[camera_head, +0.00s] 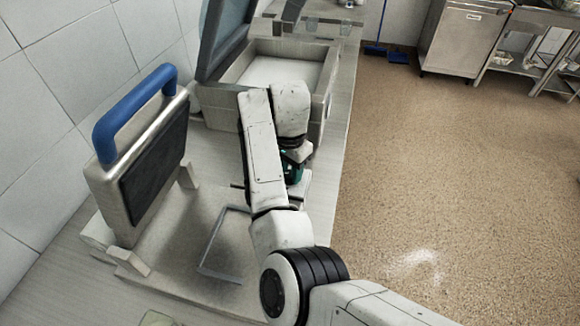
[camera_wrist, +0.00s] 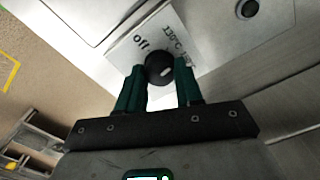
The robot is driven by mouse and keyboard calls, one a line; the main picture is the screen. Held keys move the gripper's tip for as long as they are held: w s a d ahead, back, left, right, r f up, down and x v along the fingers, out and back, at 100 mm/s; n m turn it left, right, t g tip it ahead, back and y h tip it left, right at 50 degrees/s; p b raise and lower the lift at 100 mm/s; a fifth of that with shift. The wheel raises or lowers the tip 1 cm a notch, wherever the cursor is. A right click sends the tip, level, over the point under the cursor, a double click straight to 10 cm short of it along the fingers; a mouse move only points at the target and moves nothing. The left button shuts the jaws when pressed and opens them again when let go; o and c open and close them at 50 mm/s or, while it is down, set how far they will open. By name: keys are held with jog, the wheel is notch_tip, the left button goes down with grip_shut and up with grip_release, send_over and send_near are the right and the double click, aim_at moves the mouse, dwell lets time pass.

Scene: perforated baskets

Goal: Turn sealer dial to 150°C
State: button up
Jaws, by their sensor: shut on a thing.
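The dial (camera_wrist: 158,68) is a round black knob in the wrist view, set on a panel with a white label (camera_wrist: 135,47). The label reads "off" and "130°C"; the rest of its print is partly covered by my fingers. My gripper (camera_wrist: 161,80) has green fingers, one on each side of the knob, shut on it. A small light spot shows on the knob, but I cannot tell which setting it points to. In the head view my gripper (camera_head: 293,165) is mostly behind my arm, beside the sealer with the blue handle (camera_head: 133,107); the dial is hidden there.
A second black knob (camera_wrist: 247,9) is on the panel in the wrist view. Behind, an open-lidded machine (camera_head: 285,70) stands on the counter (camera_head: 343,85). A tiled wall bounds the left. The brown floor (camera_head: 450,180) to the right is clear.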

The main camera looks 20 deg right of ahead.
jog(key=m, duration=0.3)
jog(key=shift+s+m, duration=0.1)
jog(key=shift+m, duration=0.2)
jog(key=shift+a+m+p, duration=0.1)
jog(key=shift+m+p, duration=0.3)
jog(key=shift+m, duration=1.4)
jog(key=shift+r, duration=0.1)
jog(key=o, duration=0.8)
jog(key=shift+a, duration=0.1)
jog(key=shift+c, duration=0.2)
jog(key=shift+o, duration=1.4)
notch_tip(320, 180, up, 11)
jog(key=b, duration=0.1)
